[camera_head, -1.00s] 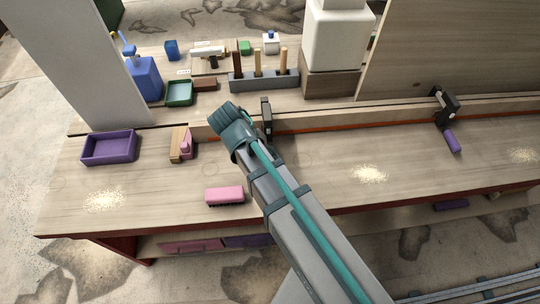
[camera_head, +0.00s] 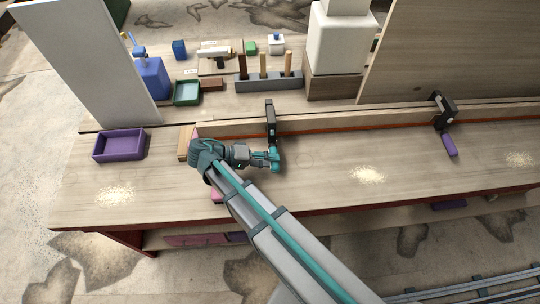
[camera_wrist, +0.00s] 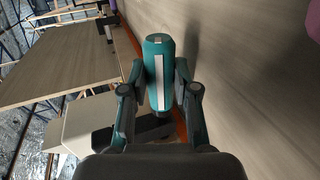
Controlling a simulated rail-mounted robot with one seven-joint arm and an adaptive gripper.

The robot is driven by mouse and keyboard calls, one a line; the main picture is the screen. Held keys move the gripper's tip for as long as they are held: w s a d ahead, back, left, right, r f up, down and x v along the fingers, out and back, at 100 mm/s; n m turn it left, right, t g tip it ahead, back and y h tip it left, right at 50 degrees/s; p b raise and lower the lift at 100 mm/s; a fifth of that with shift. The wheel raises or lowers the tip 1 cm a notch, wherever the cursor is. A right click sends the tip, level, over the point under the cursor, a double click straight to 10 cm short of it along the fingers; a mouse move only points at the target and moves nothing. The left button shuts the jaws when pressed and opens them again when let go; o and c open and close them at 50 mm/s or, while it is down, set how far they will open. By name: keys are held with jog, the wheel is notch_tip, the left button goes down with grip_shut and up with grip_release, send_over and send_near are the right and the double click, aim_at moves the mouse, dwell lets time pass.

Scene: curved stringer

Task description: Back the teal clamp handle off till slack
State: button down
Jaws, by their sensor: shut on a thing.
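The teal clamp handle (camera_wrist: 158,62) fills the middle of the wrist view and carries a white stripe along its length. My gripper (camera_wrist: 159,78) has one finger on each side of the handle and is shut on it. In the head view the handle (camera_head: 275,155) hangs below the black clamp (camera_head: 270,118) on the curved wooden stringer (camera_head: 330,122). There my gripper (camera_head: 267,160) reaches it from the left, covering part of it. I cannot tell how tight the clamp's jaw is.
A second clamp (camera_head: 444,110) with a purple handle (camera_head: 449,145) is on the stringer at right. A purple tray (camera_head: 119,146) lies at left. A pink brush (camera_head: 216,197) is mostly hidden by my arm. The bench front right of the gripper is open, with sawdust (camera_head: 368,174).

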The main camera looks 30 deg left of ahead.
dwell(0.4)
jog(key=c, duration=0.9)
grip_release()
jog(key=shift+o, duration=0.2)
jog(key=shift+f+b, duration=0.1)
jog(key=shift+b, duration=0.45)
